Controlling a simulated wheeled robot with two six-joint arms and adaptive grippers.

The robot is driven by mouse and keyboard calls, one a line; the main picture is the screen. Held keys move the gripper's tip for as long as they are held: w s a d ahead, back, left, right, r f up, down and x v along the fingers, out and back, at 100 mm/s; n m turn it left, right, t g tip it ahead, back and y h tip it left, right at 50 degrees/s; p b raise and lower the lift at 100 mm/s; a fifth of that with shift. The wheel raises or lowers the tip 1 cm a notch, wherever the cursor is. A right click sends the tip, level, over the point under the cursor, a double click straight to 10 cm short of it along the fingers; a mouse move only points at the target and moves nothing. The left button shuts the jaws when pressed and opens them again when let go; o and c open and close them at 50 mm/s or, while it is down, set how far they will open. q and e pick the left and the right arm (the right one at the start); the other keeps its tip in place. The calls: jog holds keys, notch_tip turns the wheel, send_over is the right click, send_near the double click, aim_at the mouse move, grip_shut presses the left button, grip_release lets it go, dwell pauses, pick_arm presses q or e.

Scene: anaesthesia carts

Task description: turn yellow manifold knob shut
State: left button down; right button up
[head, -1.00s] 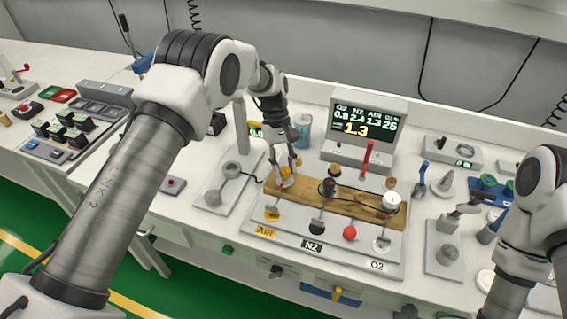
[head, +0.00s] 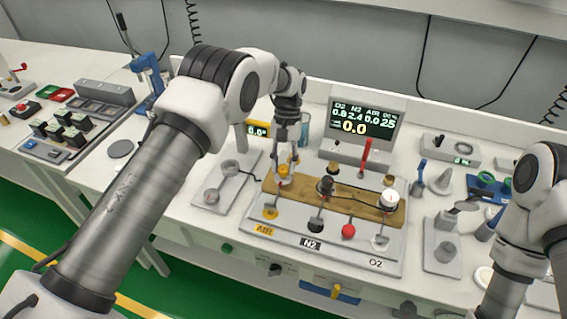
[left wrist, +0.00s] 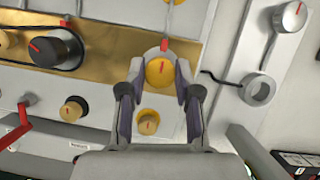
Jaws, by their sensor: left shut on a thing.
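The yellow manifold knob (head: 283,171) is at the left end of the brass manifold bar (head: 355,207), behind the AIR label (head: 265,230). My left gripper (head: 285,161) comes down on it from above and is shut on it. In the left wrist view the yellow knob (left wrist: 160,73) sits between the two fingertips (left wrist: 160,78), with its red mark pointing along the fingers. The display (head: 362,122) reads AIR 0.0, with a large 0.0 below. My right arm is at the right edge; its gripper is out of view.
A black knob (head: 326,187) and a white knob (head: 389,200) stand on the same bar, to the right. A red lever (head: 367,150) rises behind it. A smaller yellowish knob (left wrist: 148,122) lies close to the fingers in the left wrist view. A grey panel (head: 222,185) is on the left.

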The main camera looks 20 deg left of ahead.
pick_arm(q)
jog(key=c, duration=0.8)
grip_release()
jog(key=v, duration=1.2)
jog(key=shift+s+f, duration=0.1)
